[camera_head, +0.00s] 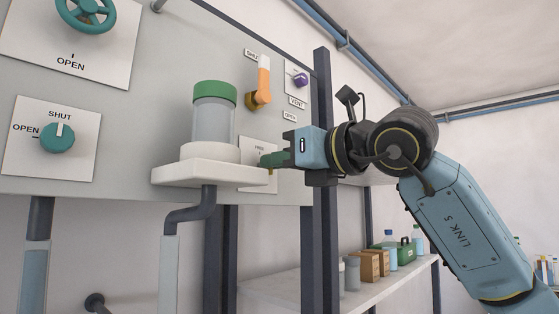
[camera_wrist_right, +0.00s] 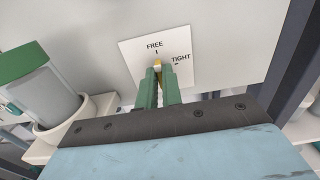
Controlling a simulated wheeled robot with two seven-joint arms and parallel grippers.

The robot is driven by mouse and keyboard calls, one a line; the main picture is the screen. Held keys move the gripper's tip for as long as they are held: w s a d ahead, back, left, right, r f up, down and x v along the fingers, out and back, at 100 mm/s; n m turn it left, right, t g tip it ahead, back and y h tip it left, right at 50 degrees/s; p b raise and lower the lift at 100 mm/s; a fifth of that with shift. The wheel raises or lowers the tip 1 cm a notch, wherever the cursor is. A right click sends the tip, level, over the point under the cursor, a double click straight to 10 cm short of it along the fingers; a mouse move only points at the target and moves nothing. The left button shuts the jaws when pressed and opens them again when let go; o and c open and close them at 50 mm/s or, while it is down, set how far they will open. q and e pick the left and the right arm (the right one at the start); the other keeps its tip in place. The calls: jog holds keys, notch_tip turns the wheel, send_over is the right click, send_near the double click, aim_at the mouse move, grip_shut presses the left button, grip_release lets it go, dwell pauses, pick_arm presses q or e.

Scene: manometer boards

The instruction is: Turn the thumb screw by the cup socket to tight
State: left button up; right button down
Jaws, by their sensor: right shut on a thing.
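The thumb screw (camera_wrist_right: 157,65) shows as a small yellow piece between my right fingertips, in front of a white plate (camera_wrist_right: 131,58) marked FREE at the top and TIGHT to the right. The fingers hide most of it, so I cannot tell which mark it points to. My right gripper (camera_wrist_right: 158,88) has its green fingers shut on the screw; in the head view the gripper (camera_head: 271,160) reaches the plate from the right. The cup (camera_head: 214,121), clear with a green lid, stands upright in the white cup socket (camera_head: 210,173), left of the gripper. My left gripper is not in view.
An orange lever (camera_head: 263,83) and a purple vent knob (camera_head: 300,80) are above the gripper. A teal knob (camera_head: 58,137) and a teal handwheel (camera_head: 86,12) are at left. A dark post (camera_head: 323,220) stands just below the right wrist. A shelf (camera_head: 375,285) holds bottles and boxes.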

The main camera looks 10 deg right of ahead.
jog(key=m+b, duration=0.6)
jog(key=m, duration=0.3)
jog(key=m+b, duration=0.6)
jog(key=m, duration=0.2)
jog(key=shift+w+d+f+m, duration=0.1)
jog(key=shift+d+f+m, duration=0.05)
jog(key=shift+m, duration=0.25)
dwell(0.5)
jog(key=c, duration=1.6)
grip_release()
jog(key=shift+o, duration=0.2)
jog(key=shift+d, duration=0.1)
